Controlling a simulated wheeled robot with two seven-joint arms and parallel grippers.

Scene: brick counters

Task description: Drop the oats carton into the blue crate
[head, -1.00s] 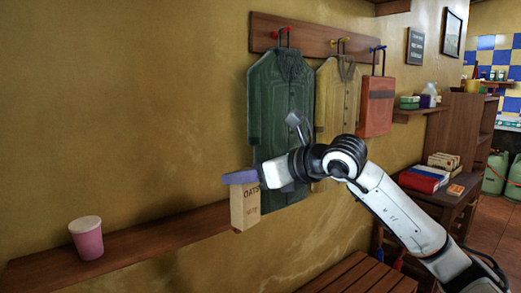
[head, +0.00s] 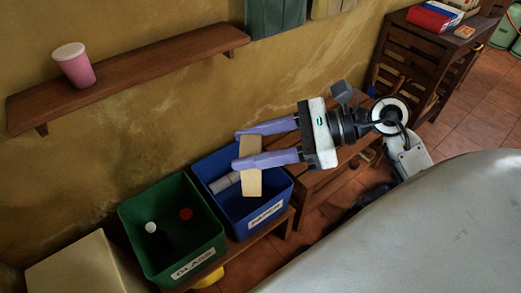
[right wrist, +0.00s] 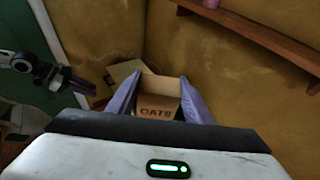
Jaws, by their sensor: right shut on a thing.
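The oats carton (head: 251,178) is a tan box held between the purple fingers of my right gripper (head: 238,149). In the head view it overlaps the blue crate (head: 276,197) and appears to be above its opening. The right wrist view shows the carton (right wrist: 158,103) with its OATS lettering between both fingers. The blue crate has a white front label and a pale roll-like thing inside, partly hidden by the carton and a finger. What seems to be my left gripper (right wrist: 80,84) shows small at the left of the right wrist view; its jaws are unclear.
A green crate (head: 147,269) labelled GLASS stands left of the blue one, with a white and a red thing inside. A wall shelf (head: 140,77) holds a pink cup (head: 74,67). A wooden bench (head: 318,180) lies to the right.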

